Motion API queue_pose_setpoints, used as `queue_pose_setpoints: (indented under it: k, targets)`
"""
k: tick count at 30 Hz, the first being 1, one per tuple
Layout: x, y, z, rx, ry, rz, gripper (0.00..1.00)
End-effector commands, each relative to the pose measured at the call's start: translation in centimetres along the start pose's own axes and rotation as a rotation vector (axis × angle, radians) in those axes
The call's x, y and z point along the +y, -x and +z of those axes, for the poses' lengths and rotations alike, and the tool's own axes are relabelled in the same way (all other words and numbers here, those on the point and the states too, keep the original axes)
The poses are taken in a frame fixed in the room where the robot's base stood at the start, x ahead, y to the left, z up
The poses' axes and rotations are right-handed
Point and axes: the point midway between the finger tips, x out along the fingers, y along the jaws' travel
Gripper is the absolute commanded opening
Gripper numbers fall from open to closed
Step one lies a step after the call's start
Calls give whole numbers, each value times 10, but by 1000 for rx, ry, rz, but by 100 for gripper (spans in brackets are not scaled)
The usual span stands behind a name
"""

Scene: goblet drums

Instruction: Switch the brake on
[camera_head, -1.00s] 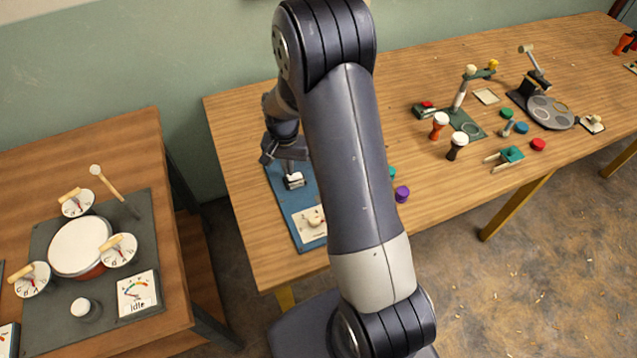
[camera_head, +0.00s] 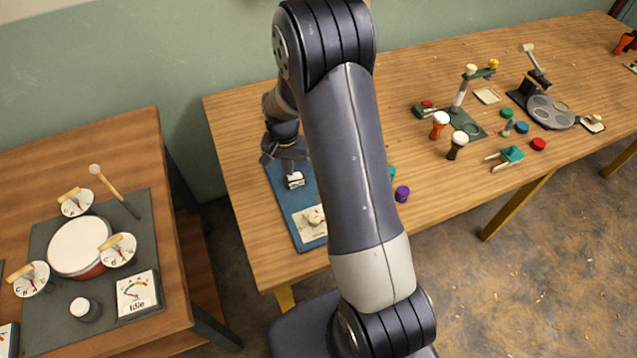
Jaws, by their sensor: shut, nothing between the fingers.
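My gripper (camera_head: 282,160) is shut and empty, pointing down over the far part of a blue board (camera_head: 318,244) on the long wooden table. Just below its fingertips is a small white block with a dark base (camera_head: 294,181), which looks like a switch. I cannot tell whether the fingers touch it or which way it is set. Nearer on the board is a cream plate with a pale knob (camera_head: 314,215). No part is readably marked as the brake. My arm hides the board's right side.
Purple (camera_head: 402,194) and teal (camera_head: 391,173) pieces lie right of my arm. Small goblet drums (camera_head: 440,124), a green stand (camera_head: 466,122) and a grey round-plate device (camera_head: 550,112) stand further right. On the left table is a drum (camera_head: 80,246) with dials and a gauge reading "Idle" (camera_head: 137,294).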

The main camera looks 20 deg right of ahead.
Motion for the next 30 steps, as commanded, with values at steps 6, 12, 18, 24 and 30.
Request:
queue_pose_setpoints:
  k: [6, 12, 18, 24, 30]
  targets:
    - [0, -4, 0, 0, 0, 0, 0]
    - [0, -7, 0, 0, 0, 0, 0]
    - [0, -10, 0, 0, 0, 0, 0]
    - [0, -13, 0, 0, 0, 0, 0]
    - [0, -16, 0, 0, 0, 0, 0]
